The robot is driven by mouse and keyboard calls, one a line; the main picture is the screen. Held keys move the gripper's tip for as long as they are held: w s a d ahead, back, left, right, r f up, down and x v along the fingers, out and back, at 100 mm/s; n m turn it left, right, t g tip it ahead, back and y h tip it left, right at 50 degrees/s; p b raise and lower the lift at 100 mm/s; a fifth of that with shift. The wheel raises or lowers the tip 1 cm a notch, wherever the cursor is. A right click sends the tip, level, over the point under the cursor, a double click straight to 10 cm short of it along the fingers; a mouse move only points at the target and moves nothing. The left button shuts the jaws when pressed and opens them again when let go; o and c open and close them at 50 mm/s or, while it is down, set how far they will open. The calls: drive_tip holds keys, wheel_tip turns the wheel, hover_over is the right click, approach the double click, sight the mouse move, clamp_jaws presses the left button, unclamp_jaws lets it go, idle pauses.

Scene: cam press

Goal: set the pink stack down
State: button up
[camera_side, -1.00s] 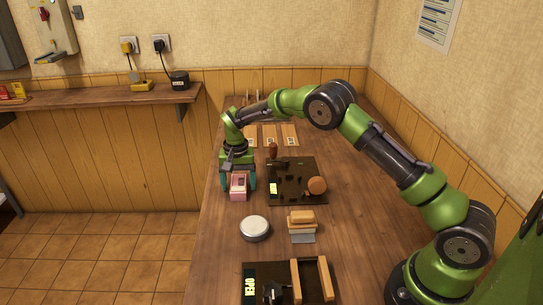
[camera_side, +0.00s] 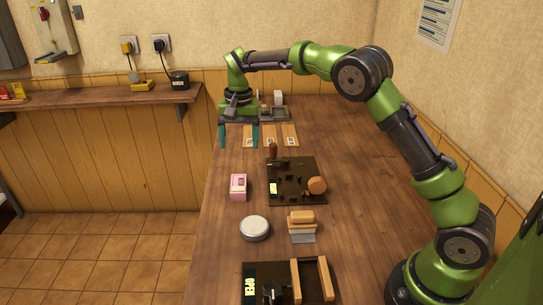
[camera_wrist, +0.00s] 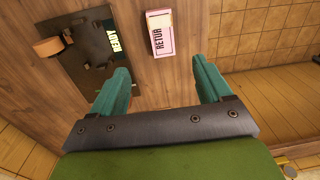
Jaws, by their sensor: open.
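The pink stack (camera_side: 238,187) is a small block with a pale top, standing on the wooden table near its left edge, left of a dark press plate (camera_side: 297,180). In the wrist view the pink stack (camera_wrist: 160,34) lies beyond the fingertips and shows dark lettering that reads "RETUR". My gripper (camera_side: 239,136) is open and empty, with teal fingers apart, raised above the table behind the stack. In the wrist view my gripper (camera_wrist: 160,78) has bare wood between its fingers and touches nothing.
The press plate carries a round brown knob (camera_side: 317,185) and a lit label. A round silver tin (camera_side: 255,228) and a tan block pile (camera_side: 301,221) stand nearer the camera. Light wooden strips (camera_side: 270,136) lie at the back.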

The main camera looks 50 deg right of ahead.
drive_tip(key=s+r+n+t+y, duration=0.1)
drive_tip(key=s+r+t, duration=0.1)
drive_tip(key=s+r, duration=0.7)
drive_tip(key=s+a+n+t, duration=0.3)
drive_tip(key=s+t, duration=0.1)
drive_tip(key=s, duration=1.7)
drive_tip(key=shift+s+f+n+t+y, duration=0.15)
drive_tip(key=shift+s+n+t+y, duration=0.15)
drive_tip(key=shift+y, duration=0.1)
